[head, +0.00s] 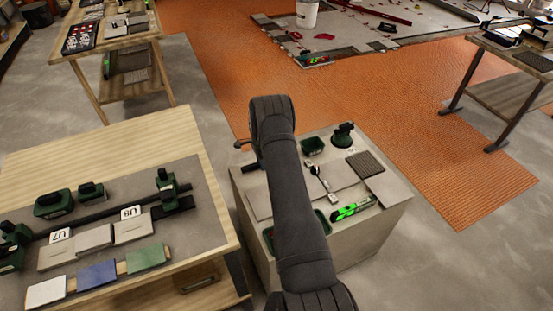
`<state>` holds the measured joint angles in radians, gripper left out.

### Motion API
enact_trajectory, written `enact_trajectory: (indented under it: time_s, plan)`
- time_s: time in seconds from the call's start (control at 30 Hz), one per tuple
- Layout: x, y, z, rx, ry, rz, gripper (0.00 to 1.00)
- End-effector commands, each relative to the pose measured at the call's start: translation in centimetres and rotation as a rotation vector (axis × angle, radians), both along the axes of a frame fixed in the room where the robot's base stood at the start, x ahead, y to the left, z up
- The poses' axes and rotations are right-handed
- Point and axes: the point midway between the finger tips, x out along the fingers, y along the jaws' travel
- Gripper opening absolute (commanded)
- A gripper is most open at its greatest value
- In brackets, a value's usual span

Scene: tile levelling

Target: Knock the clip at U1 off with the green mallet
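My dark arm (290,190) rises through the middle of the head view and hides part of the grey cabinet top (385,192). My gripper cannot be made out; it is hidden behind the arm or out of the picture. No green mallet can be clearly told. A small tool with a dark handle (319,176) lies on the cabinet top, right of my arm. No tag reading U1 and no clip at it can be made out. The tags that I can read, U7 (60,236) and U8 (131,212), are on the left bench.
The cabinet top also bears a green box (312,146), a green-based holder (343,134), a green level (354,208) and a ribbed grey pad (366,165). The left bench (110,150) holds tiles and green tools. Orange matting (400,120) and a tiled area (440,20) lie behind.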

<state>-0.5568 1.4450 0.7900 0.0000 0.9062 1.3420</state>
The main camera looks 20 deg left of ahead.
Motion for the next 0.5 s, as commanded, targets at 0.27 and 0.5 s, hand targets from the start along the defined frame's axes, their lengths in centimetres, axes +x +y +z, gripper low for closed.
enact_trajectory:
  time_s: [0.27,0.5]
  plan:
    - [-0.01,-0.01,0.02,0.000,0.000,0.000,0.00]
    - [0.06,0.02,0.12,0.000,-0.001,0.000,0.00]
